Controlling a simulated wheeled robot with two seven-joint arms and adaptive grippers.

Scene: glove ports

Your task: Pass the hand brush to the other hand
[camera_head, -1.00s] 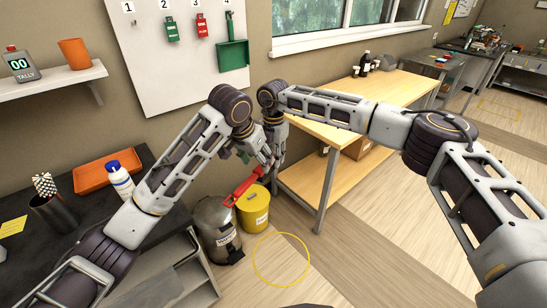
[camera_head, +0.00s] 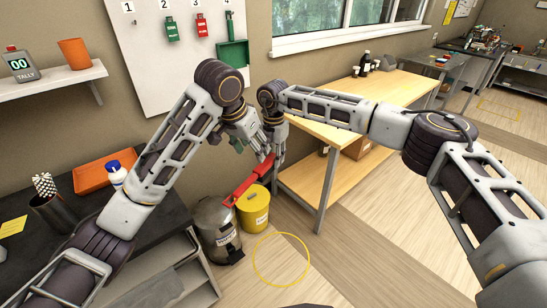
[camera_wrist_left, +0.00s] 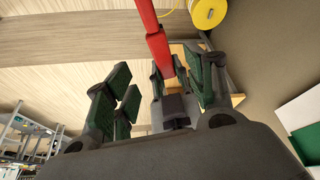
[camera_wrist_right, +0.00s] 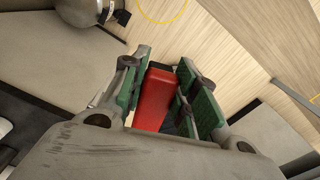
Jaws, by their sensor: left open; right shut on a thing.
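The hand brush (camera_head: 252,182) is red and hangs slanting down to the left from my right gripper (camera_head: 276,152). In the right wrist view my right gripper (camera_wrist_right: 163,90) is shut on the red brush (camera_wrist_right: 155,97), which sits between its green-padded fingers. My left gripper (camera_head: 257,142) is open, just left of and above the right one. In the left wrist view the left gripper's fingers (camera_wrist_left: 158,85) stand wide apart, and the red brush (camera_wrist_left: 156,38) shows beyond them.
A yellow bin (camera_head: 254,212) and a metal bin (camera_head: 214,228) stand on the floor below the brush. A wooden bench (camera_head: 345,125) is close to the right. A pegboard (camera_head: 180,60) with hung tools is behind. A yellow ring (camera_head: 281,260) marks clear floor.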

